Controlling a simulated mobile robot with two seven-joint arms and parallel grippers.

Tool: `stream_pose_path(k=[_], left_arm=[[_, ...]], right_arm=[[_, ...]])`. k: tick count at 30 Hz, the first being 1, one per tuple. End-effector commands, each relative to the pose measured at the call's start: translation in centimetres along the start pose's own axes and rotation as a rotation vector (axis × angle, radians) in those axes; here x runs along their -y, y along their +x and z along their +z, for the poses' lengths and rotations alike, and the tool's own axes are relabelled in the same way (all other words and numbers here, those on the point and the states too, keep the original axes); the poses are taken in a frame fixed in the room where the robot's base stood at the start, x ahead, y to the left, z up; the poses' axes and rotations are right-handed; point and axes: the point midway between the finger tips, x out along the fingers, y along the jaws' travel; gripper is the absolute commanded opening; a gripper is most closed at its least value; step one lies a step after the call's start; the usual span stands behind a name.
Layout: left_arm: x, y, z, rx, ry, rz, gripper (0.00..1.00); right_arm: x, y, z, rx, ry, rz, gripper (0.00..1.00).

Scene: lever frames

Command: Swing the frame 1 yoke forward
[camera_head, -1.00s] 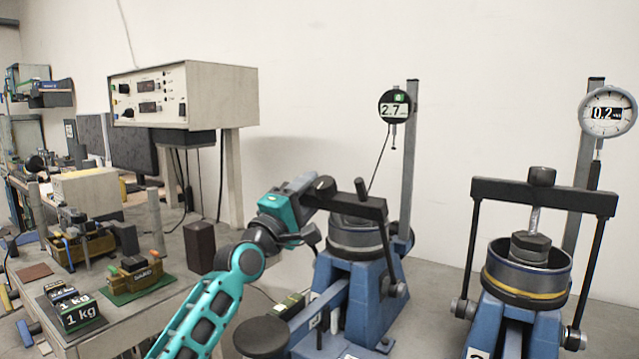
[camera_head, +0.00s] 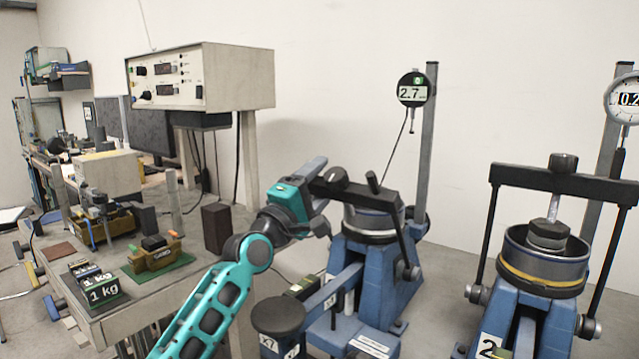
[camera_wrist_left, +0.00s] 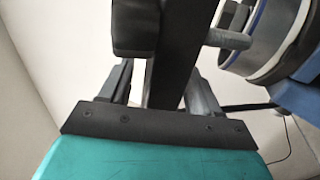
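Frame 1 is the blue stand (camera_head: 386,268) in the middle of the head view. Its yoke (camera_head: 372,197) is a black crossbar with side rods, leaning over a grey ring-shaped pot (camera_head: 370,227). My left gripper (camera_head: 312,197) is at the left end of the crossbar. In the left wrist view, its fingers (camera_wrist_left: 158,85) lie on either side of the black yoke bar (camera_wrist_left: 176,55) and look closed on it; the fingertips are partly hidden. The pot also shows in the left wrist view (camera_wrist_left: 262,45), at the upper right. My right gripper is out of view.
A dial gauge (camera_head: 414,88) reading 2.7 hangs on a post (camera_head: 424,150) above frame 1. A second frame (camera_head: 545,325) with an upright yoke (camera_head: 560,182) stands to the right. A workbench (camera_head: 150,305) with weights (camera_head: 101,292) and a control box (camera_head: 215,78) is left.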

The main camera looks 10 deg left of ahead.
Motion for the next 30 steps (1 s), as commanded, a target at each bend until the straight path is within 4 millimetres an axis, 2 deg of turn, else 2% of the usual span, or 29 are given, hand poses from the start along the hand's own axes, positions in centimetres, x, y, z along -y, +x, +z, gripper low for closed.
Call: stream_pose_path(k=[8, 11, 21, 25, 30], left_arm=[[0.1, -0.9, 0.0, 0.0, -0.001, -0.001, 0.63], [0.2, -2.3, 0.0, 0.0, 0.0, -0.003, 0.63], [0.2, -9.3, 0.0, -0.001, 0.001, -0.003, 0.63], [0.2, -11.3, 0.0, -0.001, 0.0, -0.003, 0.63], [0.0, -12.7, 0.0, -0.001, 0.001, -0.001, 0.63]], right_arm=[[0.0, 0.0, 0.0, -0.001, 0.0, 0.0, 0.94], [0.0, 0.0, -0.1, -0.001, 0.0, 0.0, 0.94], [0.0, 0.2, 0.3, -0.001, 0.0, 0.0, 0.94], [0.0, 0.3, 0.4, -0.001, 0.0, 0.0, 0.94], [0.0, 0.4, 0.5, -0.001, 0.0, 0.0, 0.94]])
